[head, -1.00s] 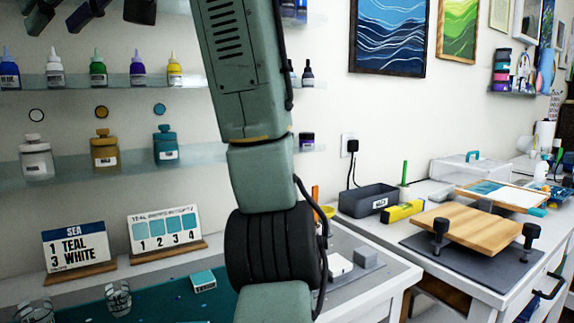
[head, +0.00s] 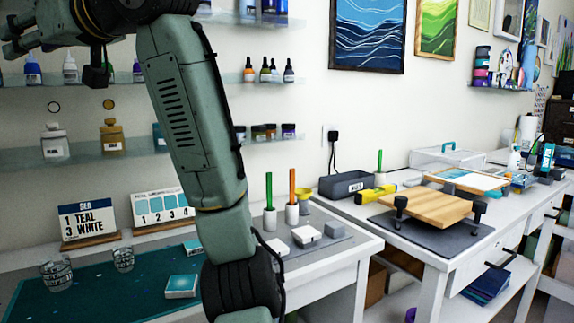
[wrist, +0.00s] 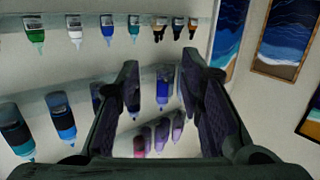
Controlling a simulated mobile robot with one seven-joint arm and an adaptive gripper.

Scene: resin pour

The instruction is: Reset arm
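My gripper (head: 14,36) is at the top left of the head view, raised in front of the wall shelves. In the wrist view (wrist: 160,70) its two dark fingers stand wide apart with nothing held between them. Small bottles on the shelves show behind the gap, upside down in that view. My green arm rises through the middle of the head view and bends to the left at the top, hiding part of the shelves and bench.
Below are a teal mat (head: 100,285) with glass cups (head: 56,272), a teal-topped block (head: 181,286) and sign cards (head: 86,221). Shelves with bottles (head: 112,135) line the wall.

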